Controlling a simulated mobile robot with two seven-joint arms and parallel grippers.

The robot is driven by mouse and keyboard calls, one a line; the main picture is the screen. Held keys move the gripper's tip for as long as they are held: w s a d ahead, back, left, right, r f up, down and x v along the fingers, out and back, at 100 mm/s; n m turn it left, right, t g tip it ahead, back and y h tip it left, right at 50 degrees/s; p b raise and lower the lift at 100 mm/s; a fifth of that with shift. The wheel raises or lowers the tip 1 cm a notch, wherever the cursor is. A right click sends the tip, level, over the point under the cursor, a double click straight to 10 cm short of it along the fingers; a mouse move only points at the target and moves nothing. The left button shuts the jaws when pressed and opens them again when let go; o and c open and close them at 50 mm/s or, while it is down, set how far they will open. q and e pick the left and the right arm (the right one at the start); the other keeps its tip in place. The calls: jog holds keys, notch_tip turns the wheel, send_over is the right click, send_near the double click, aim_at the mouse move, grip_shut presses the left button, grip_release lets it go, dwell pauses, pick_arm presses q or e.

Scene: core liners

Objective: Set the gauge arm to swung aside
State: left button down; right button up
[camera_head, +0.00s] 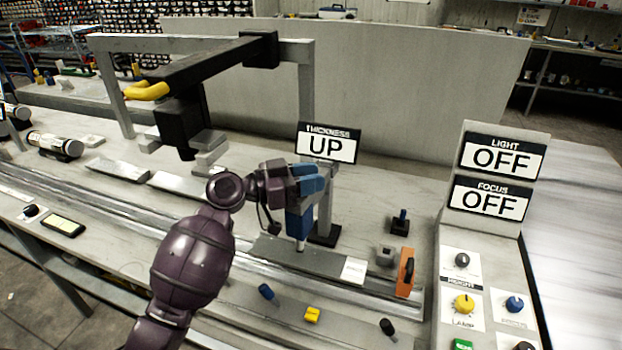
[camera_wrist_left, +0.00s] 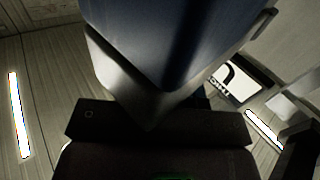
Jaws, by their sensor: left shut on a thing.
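The blue gauge arm (camera_head: 300,222) stands by a grey post at the middle of the bench, under a sign (camera_head: 327,144) that reads THICKNESS UP. Its lower end has a pale tip above a grey plate. My left gripper (camera_head: 293,184) is shut on the upper part of the gauge arm, and its fingers partly hide it. In the left wrist view, the blue and silver body of the gauge arm (camera_wrist_left: 165,45) fills the upper middle, close to the camera. My right gripper is not in view.
A dark overhead beam (camera_head: 205,65) with a yellow handle hangs at the left. An orange block (camera_head: 405,272) and small dark knobs are at the right front. A control panel (camera_head: 463,285) stands at the right, with signs reading LIGHT OFF and FOCUS OFF.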

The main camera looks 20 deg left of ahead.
pick_arm(q)
jog(key=c, duration=1)
grip_release()
jog(key=shift+o, duration=0.9)
jog(key=shift+s+a, duration=0.15)
jog(key=shift+a, duration=0.05)
jog(key=b+v, duration=0.1)
jog(key=v, duration=0.9)
jog(key=shift+b, duration=0.35)
jog(key=shift+s+a, duration=0.1)
jog(key=shift+s, duration=0.05)
